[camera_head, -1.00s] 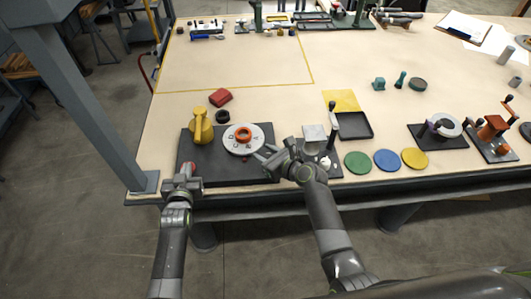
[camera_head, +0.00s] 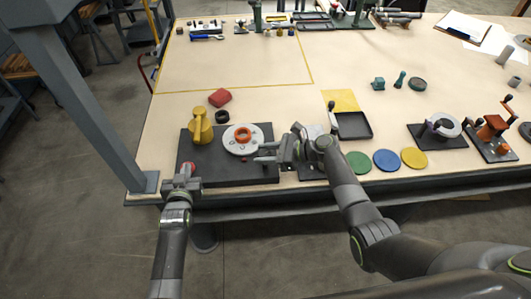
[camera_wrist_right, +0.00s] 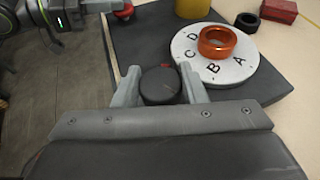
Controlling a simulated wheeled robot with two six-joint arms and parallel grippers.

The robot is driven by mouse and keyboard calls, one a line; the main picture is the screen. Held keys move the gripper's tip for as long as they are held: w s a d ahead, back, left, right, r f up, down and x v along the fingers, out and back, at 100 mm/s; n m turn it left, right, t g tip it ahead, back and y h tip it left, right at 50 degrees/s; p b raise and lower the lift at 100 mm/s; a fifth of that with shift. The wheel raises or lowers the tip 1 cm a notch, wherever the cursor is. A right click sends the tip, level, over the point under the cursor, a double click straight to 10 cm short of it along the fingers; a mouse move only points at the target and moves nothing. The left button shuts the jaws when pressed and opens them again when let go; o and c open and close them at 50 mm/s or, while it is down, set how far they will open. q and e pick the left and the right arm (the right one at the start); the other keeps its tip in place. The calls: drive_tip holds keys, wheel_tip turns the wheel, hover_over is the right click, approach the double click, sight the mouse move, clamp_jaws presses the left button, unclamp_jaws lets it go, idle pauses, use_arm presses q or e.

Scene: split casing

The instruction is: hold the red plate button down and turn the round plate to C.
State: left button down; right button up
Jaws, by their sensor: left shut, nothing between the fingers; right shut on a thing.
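The round plate (camera_head: 238,146) is pale, with an orange ring (camera_head: 243,134) in its middle, on a dark base (camera_head: 212,172). In the right wrist view the plate (camera_wrist_right: 262,70) shows letters A, B, C and D, with B and C nearest my gripper. My right gripper (camera_head: 262,153) is at the plate's near right edge. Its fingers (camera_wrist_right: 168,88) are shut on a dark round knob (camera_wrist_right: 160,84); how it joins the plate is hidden. The red button (camera_head: 190,166) is at the base's left front. My shut left gripper (camera_head: 186,174) is at it; whether it is pressed is unclear.
A yellow handled piece (camera_head: 200,127) stands on the base behind the button. A black ring (camera_head: 222,116) and a red block (camera_head: 220,97) lie behind. Green, blue and yellow discs (camera_head: 387,160) and a black tray (camera_head: 352,125) are to the right.

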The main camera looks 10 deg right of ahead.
use_arm(q)
drive_tip(key=shift+s+f, duration=0.1)
drive_tip(key=shift+f, duration=0.15)
use_arm(e)
drive_tip(key=shift+s+a+f+n+g, duration=0.1)
drive_tip(key=shift+s+f+n+g, duration=0.1)
drive_tip(key=shift+n+g, duration=0.1)
drive_tip(key=o, duration=1)
drive_tip(key=shift+w, duration=0.1)
drive_tip(key=shift+r, duration=0.1)
drive_tip(key=shift+d+r, duration=0.1)
drive_tip(key=shift+d, duration=0.15)
drive_tip(key=v, duration=1.1)
drive_tip(key=shift+d, duration=0.3)
use_arm(q)
drive_tip(key=shift+r, duration=0.1)
use_arm(e)
drive_tip(key=shift+r, duration=0.15)
